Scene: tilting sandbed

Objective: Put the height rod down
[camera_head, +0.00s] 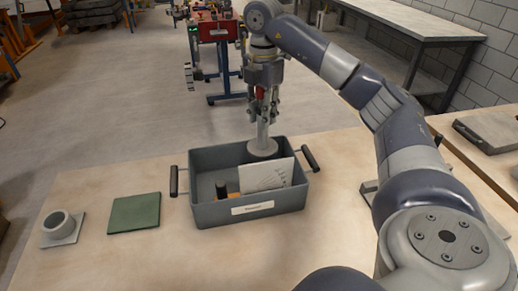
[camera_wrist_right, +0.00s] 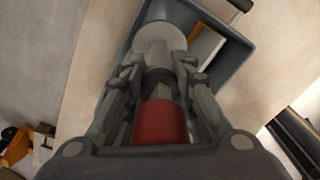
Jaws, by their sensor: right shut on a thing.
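The height rod (camera_head: 263,134) is a pale grey upright rod with a wide disc at its lower end and a red part at its top. My right gripper (camera_head: 264,106) is shut on it from above. The disc is at the back part of the grey bin (camera_head: 210,214), partly hidden behind a white card; I cannot tell whether it touches the bin floor. In the right wrist view, the gripper's fingers (camera_wrist_right: 158,88) flank the red part and dark collar of the rod (camera_wrist_right: 157,55), its disc lying over the bin (camera_wrist_right: 238,60). My left gripper is not in view.
The bin has side handles and holds a white card (camera_head: 266,176) and a black-and-orange item (camera_head: 221,190). Left of it on the wooden table (camera_head: 110,255) lie a green mat (camera_head: 134,213) and a grey ring on a plate (camera_head: 60,229). Table around them is clear.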

